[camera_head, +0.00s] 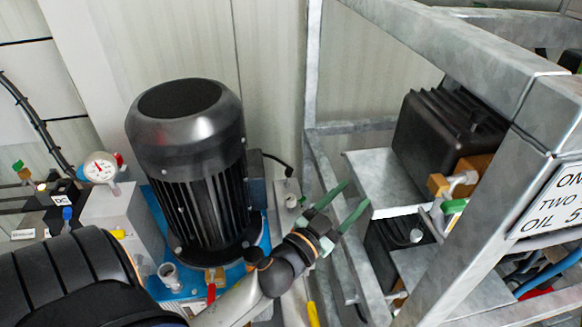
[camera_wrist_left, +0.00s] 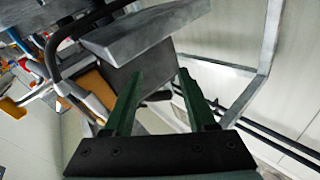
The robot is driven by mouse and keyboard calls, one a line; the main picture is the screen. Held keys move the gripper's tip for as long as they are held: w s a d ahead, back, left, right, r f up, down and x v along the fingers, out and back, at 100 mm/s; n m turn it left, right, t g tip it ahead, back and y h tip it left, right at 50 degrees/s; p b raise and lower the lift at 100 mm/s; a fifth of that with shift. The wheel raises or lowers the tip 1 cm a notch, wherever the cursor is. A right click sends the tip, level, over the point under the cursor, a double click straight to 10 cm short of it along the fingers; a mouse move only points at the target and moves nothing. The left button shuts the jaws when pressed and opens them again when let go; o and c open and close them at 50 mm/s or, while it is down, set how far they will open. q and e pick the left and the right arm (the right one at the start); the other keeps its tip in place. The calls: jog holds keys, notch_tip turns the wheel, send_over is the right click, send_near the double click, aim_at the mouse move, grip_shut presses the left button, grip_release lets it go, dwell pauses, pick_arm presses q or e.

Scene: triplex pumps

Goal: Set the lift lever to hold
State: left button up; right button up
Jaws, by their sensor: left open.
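My left gripper (camera_head: 357,194) is open and empty, with two green fingers pointing up and right in the head view. It is in front of the metal frame, left of the lower shelf. In the left wrist view the gripper (camera_wrist_left: 161,74) has its fingers apart, with a dark box-like part behind them. A green-handled lever (camera_head: 453,206) sits by a brass fitting on the right. A red handle (camera_head: 211,292) shows under the motor, and a yellow handle (camera_head: 312,315) at the bottom edge. I cannot tell which is the lift lever. My right gripper is not in view.
A large black motor (camera_head: 190,150) stands left of my gripper, with a pressure gauge (camera_head: 100,167) beside it. A grey metal frame (camera_head: 460,50) with a black unit (camera_head: 450,125) and shelves (camera_head: 380,180) crowds the right. A white sign (camera_head: 552,200) hangs on the frame.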

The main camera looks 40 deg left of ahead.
pick_arm(q)
jog(key=w+a+f+n+g+y, duration=0.25)
jog(key=a+f+n+y, duration=0.25)
jog(key=a+f+y, duration=0.3)
jog(key=n+g+y+b, duration=0.2)
jog(key=n+g+y, duration=0.1)
jog(key=n+y, duration=0.15)
send_near(288, 178)
notch_tip(288, 178, up, 2)
jog(key=w, duration=0.1)
jog(key=x, duration=1.2)
jog(key=shift+a+n, duration=0.4)
jog(key=shift+n, duration=0.05)
jog(key=shift+w+f, duration=0.1)
jog(key=shift+w, duration=0.05)
grip_shut()
